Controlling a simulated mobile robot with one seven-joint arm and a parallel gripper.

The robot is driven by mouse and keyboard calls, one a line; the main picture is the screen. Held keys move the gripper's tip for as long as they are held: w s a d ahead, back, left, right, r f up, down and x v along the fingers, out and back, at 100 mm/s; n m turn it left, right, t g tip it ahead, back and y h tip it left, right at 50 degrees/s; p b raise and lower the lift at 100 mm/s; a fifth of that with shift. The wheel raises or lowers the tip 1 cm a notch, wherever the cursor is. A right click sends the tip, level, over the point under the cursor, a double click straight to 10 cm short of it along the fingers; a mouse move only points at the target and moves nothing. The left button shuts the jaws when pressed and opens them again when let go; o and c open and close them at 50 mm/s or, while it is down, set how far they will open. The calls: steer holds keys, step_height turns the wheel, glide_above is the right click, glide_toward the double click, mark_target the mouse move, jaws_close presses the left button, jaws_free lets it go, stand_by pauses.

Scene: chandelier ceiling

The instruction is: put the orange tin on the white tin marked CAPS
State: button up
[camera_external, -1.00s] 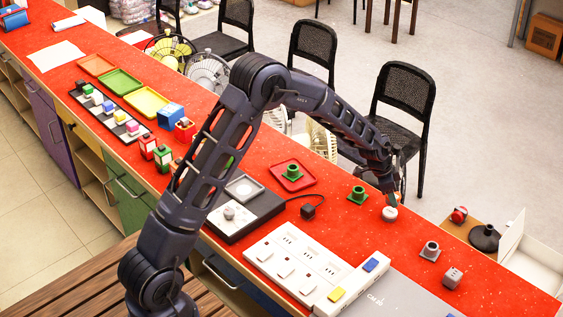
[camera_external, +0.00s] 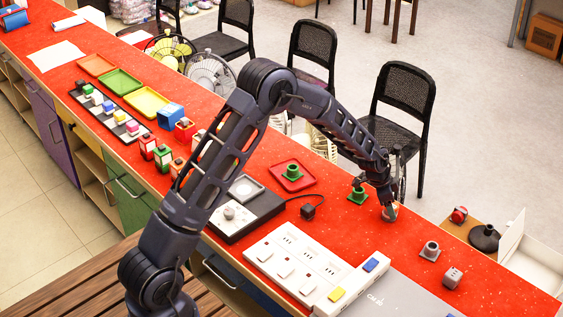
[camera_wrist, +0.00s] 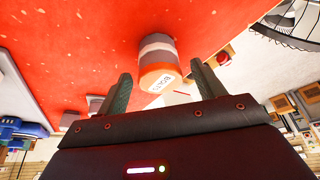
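The orange tin (camera_wrist: 160,74) stands between my fingers in the wrist view, its labelled end facing the camera; the label seems to read BOLTS. Directly behind it, in line and seemingly touching, is a white and grey tin (camera_wrist: 155,41), which I take as the white tin; no CAPS marking shows. My gripper (camera_wrist: 162,82) is open around the orange tin, with a narrow gap on each side. In the external view my gripper (camera_external: 388,207) points down over the tins on the red counter and mostly hides them.
A grey holder (camera_external: 429,250) and a grey cube (camera_external: 453,277) lie to the right. A white panel (camera_external: 292,262) and a black plug (camera_external: 308,211) lie nearer the front.

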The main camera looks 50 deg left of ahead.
steer(key=s+a+r+n, duration=0.1)
steer(key=s+a+r, duration=0.1)
steer(key=s+r, duration=0.45)
steer(key=s+a+r+y, duration=0.1)
steer(key=s+a+r, duration=0.15)
steer(key=r, duration=0.75)
steer(key=s+a+r+n, duration=0.1)
steer(key=s+a+r, duration=0.1)
steer(key=s+r, duration=0.45)
steer(key=s+a+r+n+y, duration=0.1)
steer(key=s+a+r+n, duration=0.15)
steer(key=s+r, duration=0.95)
steer(key=s+a+n, duration=0.2)
steer(key=s+a, duration=0.1)
steer(key=s, duration=1.1)
steer(key=s+a+n+t+y, duration=0.1)
steer(key=s+a+n, duration=0.1)
steer(key=s, duration=1.2)
steer(key=shift+a+f, duration=0.45)
steer(key=shift+a, duration=0.35)
